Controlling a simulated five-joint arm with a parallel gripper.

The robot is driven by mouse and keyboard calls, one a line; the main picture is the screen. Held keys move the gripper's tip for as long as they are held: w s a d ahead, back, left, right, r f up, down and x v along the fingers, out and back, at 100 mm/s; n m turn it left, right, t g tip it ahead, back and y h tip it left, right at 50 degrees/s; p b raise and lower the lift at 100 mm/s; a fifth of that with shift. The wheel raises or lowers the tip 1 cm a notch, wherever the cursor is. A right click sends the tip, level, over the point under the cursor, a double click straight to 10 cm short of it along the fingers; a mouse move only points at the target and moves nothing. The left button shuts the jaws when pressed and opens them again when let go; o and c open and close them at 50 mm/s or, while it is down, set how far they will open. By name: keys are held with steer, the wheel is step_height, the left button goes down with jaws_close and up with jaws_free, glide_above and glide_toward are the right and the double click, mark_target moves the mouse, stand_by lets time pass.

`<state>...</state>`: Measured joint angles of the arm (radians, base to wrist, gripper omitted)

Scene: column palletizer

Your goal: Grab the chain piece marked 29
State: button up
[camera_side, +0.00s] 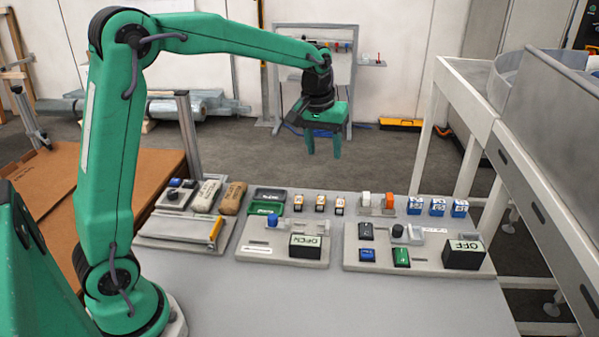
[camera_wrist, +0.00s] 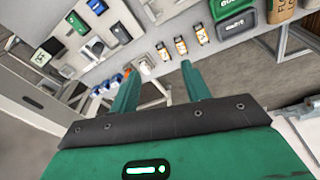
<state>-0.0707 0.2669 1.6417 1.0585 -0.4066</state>
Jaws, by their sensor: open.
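Several small pieces stand in a row along the back of the panels, and I cannot read a 29 on any of them. Three orange-and-white pieces (camera_side: 320,203) stand upright at the centre, three blue-and-white pieces (camera_side: 437,207) at the right, and a white piece (camera_side: 364,199) and an orange one (camera_side: 389,202) between them. My gripper (camera_side: 324,142) is open and empty, high beyond the row. In the wrist view its fingers (camera_wrist: 160,72) point towards the row. The orange-and-white pieces (camera_wrist: 181,46) and the blue ones (camera_wrist: 107,84) show ahead, apart from the fingers.
A box marked OPEN (camera_side: 309,246) and one marked OFF (camera_side: 463,254) stand in front. A white conveyor frame (camera_side: 520,145) rises at the right. The front of the grey table (camera_side: 330,300) is clear.

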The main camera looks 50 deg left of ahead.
steer(key=w+a+f+n+g, duration=0.1)
steer(key=w+f+n, duration=0.1)
steer(key=w+f, duration=0.4)
steer(key=n+g, duration=0.1)
glide_above(340, 203)
steer(key=f, duration=0.8)
steer(key=shift+w+f, duration=0.15)
steer(key=shift+w, duration=0.05)
steer(key=shift+f, duration=1.3)
steer(key=shift+s+f, duration=0.15)
steer(key=shift+f, duration=2.45)
jaws_close()
steer(key=shift+r, duration=0.2)
